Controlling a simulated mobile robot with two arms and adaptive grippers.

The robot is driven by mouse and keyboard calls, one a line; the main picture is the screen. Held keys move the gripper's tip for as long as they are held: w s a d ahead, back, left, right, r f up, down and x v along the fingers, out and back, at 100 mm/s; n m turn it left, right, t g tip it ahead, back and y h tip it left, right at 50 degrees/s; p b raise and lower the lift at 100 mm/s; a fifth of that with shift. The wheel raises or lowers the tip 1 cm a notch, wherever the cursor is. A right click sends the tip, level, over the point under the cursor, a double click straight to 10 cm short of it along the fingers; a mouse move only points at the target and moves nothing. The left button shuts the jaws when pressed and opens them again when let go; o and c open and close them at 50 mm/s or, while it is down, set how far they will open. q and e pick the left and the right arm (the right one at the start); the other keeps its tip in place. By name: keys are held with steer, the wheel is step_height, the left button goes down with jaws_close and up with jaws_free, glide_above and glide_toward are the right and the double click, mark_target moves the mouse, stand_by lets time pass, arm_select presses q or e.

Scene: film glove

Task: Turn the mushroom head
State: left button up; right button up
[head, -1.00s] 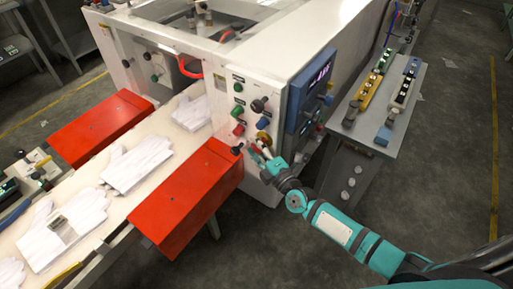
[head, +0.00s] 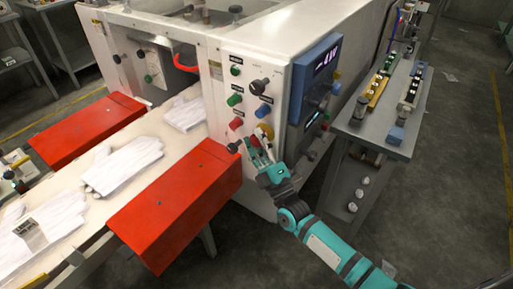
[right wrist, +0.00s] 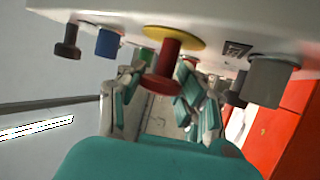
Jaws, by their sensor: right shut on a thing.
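The mushroom head is a red knob on a red stem in front of a round yellow plate (head: 265,130) low on the white control panel. In the right wrist view the red mushroom head (right wrist: 163,82) shows clearly between the fingers, below the yellow plate (right wrist: 175,38). My right gripper (head: 262,155) reaches the panel from the front right and is shut on the mushroom head, with a finger on each side of it. My left gripper is not in view.
Blue (head: 263,111), red (head: 236,123) and green (head: 234,100) knobs and a black knob (head: 259,87) sit close around. A blue display box (head: 312,78) is to the right. A red guard (head: 175,205) stands left, beside the belt with white gloves (head: 123,165).

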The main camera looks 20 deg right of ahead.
steer(key=shift+a+f, duration=0.15)
steer(key=shift+f, duration=0.2)
steer(key=o, duration=1.3)
steer(key=shift+r, duration=0.2)
steer(key=shift+c, duration=0.2)
steer(key=shift+s, duration=0.1)
steer(key=v, duration=1.2)
steer(key=shift+f, duration=0.15)
